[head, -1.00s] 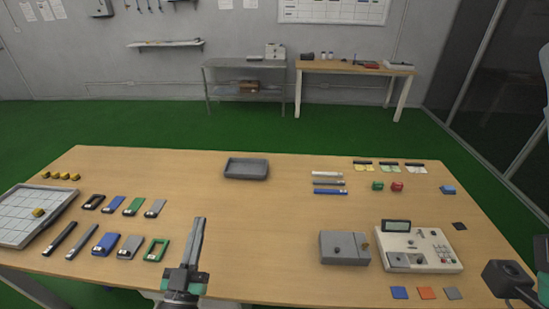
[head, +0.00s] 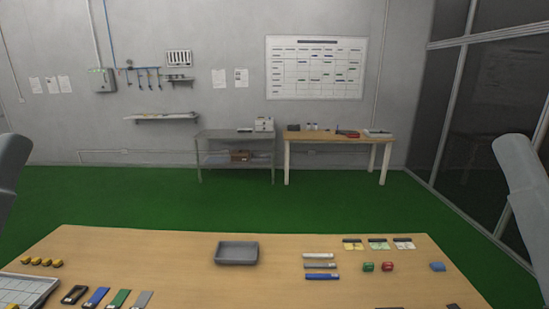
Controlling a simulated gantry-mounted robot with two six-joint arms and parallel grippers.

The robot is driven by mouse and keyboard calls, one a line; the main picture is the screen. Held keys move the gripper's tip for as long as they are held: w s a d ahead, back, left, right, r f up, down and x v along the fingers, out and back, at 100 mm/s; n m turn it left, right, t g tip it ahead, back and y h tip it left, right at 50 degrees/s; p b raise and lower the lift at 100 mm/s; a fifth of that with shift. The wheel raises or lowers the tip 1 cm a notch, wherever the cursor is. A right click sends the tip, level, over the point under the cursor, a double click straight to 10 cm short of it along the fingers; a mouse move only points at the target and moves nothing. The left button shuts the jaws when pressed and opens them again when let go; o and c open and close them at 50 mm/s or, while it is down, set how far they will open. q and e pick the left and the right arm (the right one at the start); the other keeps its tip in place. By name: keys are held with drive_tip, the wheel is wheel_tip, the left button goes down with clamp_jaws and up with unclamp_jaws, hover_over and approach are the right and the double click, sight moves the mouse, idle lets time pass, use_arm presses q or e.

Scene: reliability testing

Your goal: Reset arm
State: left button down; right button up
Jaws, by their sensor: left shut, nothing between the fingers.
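Neither of my grippers shows in the head view now. Only smooth grey links of my arms stand at the left and right edges of the picture. The wooden table (head: 190,255) fills the bottom, and its near part is cut off by the lower edge. No arm part shows over the visible middle of the table.
On the table are a grey tray (head: 237,262), several yellow pieces (head: 41,262), flat coloured pieces at front left, bars (head: 320,276), a green block (head: 368,267), a red block (head: 387,266) and a blue block (head: 437,266). A shelf unit (head: 236,134) and bench (head: 335,138) stand behind.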

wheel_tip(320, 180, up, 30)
drive_tip(key=p, duration=2.7)
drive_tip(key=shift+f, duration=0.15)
